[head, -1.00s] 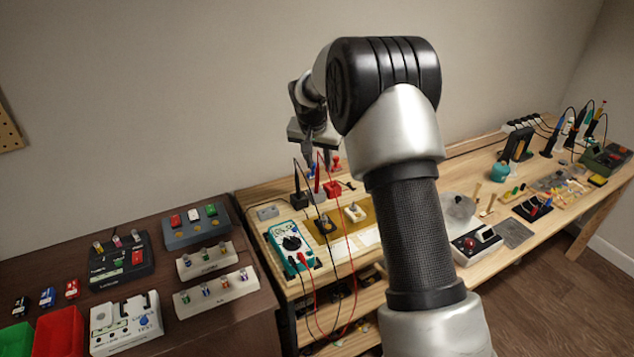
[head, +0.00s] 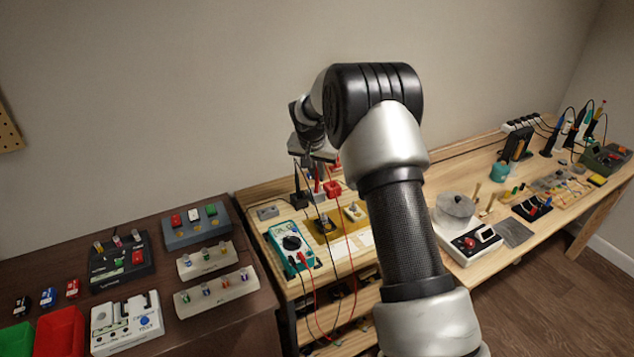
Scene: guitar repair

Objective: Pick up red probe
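The thin red probe (head: 317,186) stands upright near the back of the small light-wood bench, close to a red holder block (head: 333,189). My gripper (head: 318,164) is directly above and around the top of the red probe, fingers pointing down. The fingers are small and dark and partly overlap the probe's upper end, so I cannot tell whether they touch it or are closed. A black probe (head: 297,182) stands upright in a black holder (head: 299,201) just left. A teal multimeter (head: 291,245) lies in front, with red and black leads arching from it.
My arm covers the bench's right part. A yellow-brown mat (head: 325,238) with small parts lies beside the multimeter. A dark table (head: 215,324) at left holds trays and racks. A white device (head: 468,246) with a round pot sits at right. The wall is close behind.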

